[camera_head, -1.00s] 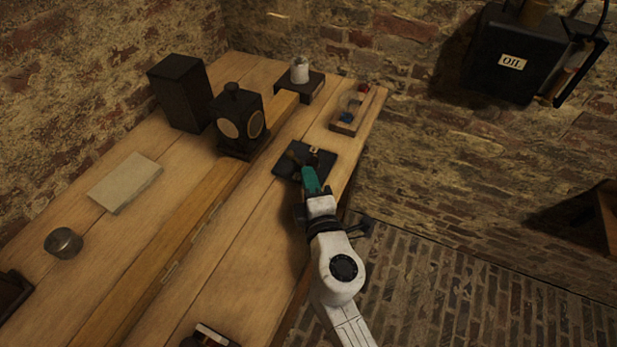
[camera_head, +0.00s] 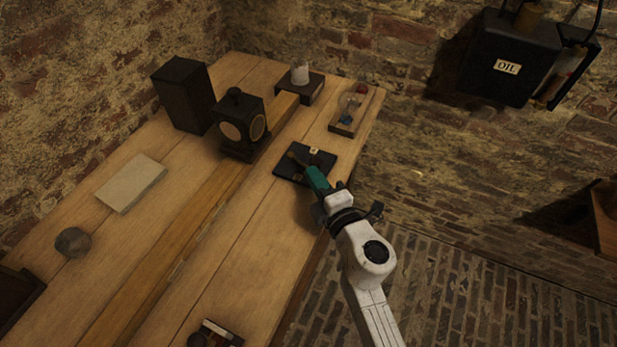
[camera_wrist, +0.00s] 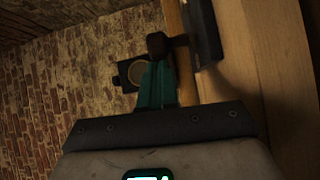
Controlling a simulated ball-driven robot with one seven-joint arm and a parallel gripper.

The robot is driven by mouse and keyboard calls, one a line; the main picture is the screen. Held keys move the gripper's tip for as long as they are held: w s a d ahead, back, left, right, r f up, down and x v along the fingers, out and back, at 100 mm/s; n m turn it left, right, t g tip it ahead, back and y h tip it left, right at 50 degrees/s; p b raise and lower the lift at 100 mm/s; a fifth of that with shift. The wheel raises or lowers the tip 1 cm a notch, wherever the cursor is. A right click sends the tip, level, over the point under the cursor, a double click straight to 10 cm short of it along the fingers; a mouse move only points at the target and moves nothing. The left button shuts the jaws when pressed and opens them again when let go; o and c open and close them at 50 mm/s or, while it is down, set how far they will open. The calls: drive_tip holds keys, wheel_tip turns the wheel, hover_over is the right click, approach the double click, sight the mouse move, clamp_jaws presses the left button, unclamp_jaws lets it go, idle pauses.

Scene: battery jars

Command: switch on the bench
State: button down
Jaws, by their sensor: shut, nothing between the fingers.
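On the bench (camera_head: 232,218), a flat black switch base (camera_head: 322,158) lies near the right edge, with a small pale fitting on top. A dark lever shows at its left side, partly hidden by my gripper. My gripper (camera_head: 310,170) reaches over the base from the front right, its green fingers shut and empty. In the wrist view, the green fingers (camera_wrist: 157,65) point at a dark knob (camera_wrist: 157,44), apparently the lever's end. The dark base (camera_wrist: 203,32) stands to its right. I cannot tell whether fingers and knob touch.
A black lantern (camera_head: 238,125) and a dark box (camera_head: 183,95) stand behind left. The bench's front middle is clear.

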drive_tip(key=shift+r, duration=0.1)
drive_tip(key=shift+w+d+r+y+p, duration=0.1)
drive_tip(key=shift+w+d+y+p, duration=0.2)
drive_tip(key=shift+w+d+p, duration=0.7)
drive_tip(key=n+g+y+p, duration=0.1)
drive_tip(key=w+d+n+g+y+p, duration=0.1)
drive_tip(key=n, duration=0.1)
drive_tip(key=shift+w+d+g+y+p, duration=0.2)
drive_tip(key=shift+g+y+p, duration=0.1)
drive_tip(key=shift+y, duration=0.1)
drive_tip(key=shift+w+d+f, duration=0.25)
drive_tip(key=shift+w, duration=0.35)
drive_tip(key=shift+w+d+b, duration=0.25)
drive_tip(key=shift+w+b, duration=0.15)
drive_tip(key=shift+w, duration=0.35)
drive_tip(key=shift+w+d+b, duration=0.25)
drive_tip(key=shift+w+b, duration=0.1)
drive_tip(key=shift+w, duration=0.35)
